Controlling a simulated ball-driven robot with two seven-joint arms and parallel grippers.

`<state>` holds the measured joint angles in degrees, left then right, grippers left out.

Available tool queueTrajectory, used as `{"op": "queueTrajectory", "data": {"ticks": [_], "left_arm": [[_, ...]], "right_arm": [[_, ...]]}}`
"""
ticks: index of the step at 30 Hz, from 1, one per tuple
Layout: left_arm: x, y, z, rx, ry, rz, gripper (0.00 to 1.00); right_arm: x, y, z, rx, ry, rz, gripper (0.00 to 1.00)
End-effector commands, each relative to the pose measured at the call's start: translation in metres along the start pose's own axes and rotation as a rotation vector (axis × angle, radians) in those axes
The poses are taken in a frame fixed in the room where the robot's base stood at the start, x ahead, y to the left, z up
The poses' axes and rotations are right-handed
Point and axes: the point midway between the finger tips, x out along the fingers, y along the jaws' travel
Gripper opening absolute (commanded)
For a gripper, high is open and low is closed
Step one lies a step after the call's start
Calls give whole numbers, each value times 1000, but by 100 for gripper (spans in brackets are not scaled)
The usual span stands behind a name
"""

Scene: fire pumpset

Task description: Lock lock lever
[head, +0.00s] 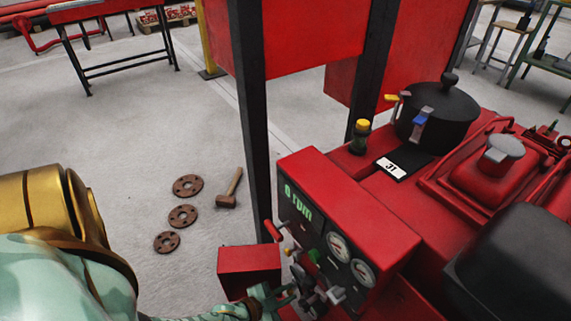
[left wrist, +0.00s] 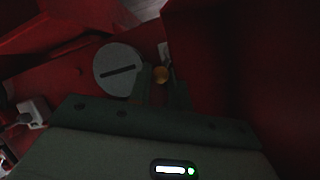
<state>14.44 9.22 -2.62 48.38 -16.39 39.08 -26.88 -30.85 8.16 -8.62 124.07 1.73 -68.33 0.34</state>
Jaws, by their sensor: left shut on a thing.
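My left gripper (head: 272,297) is low in the head view, in front of the red pump control panel (head: 342,216). In the left wrist view its two fingers (left wrist: 161,88) are close together around a small brass-coloured piece (left wrist: 161,75). This piece seems to be part of the lock lever; its full shape is hidden by the fingers and the dark. A grey disc with a dark slot (left wrist: 118,70) lies just left of the fingers. My right gripper is not in view.
The panel has a "0 rpm" display (head: 298,202), two gauges (head: 339,247) and a red-handled lever (head: 272,231). A red box (head: 249,268) is beside the gripper. A black post (head: 252,110) rises behind. Brown flanges (head: 183,215) and a mallet (head: 230,190) lie on open floor.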

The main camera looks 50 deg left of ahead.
Motion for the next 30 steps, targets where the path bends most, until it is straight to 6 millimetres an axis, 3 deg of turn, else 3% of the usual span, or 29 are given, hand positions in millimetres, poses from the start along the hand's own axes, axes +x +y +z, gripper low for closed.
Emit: {"op": "queueTrajectory", "data": {"ticks": [15,30], "left_arm": [[-3,-14,6,-389,76,134,0],[-3,-20,7,-529,106,179,0]], "right_arm": [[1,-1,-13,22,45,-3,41],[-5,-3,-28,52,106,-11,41]]}}
